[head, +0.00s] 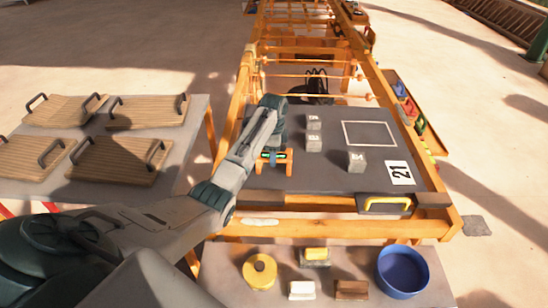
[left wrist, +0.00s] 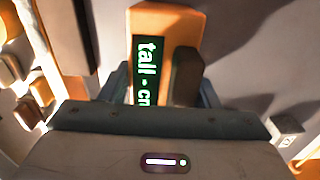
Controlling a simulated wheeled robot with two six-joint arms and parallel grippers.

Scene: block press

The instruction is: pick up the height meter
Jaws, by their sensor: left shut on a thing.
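The height meter (head: 276,168) is an orange piece with a dark display, on or just above the dark board (head: 330,183); I cannot tell which. In the left wrist view the meter (left wrist: 165,25) shows orange with green-and-white lettering reading "tall" and part of "cm". My left gripper (head: 273,150) comes down over the meter from above and is shut on it. The finger sides show beside the meter in the left wrist view, with their lower parts hidden by the gripper body. My right gripper is not in view.
A yellow handle (head: 387,204) is at the board's front edge. A blue bowl (head: 402,271) sits on the front table; wooden boards with handles lie left.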

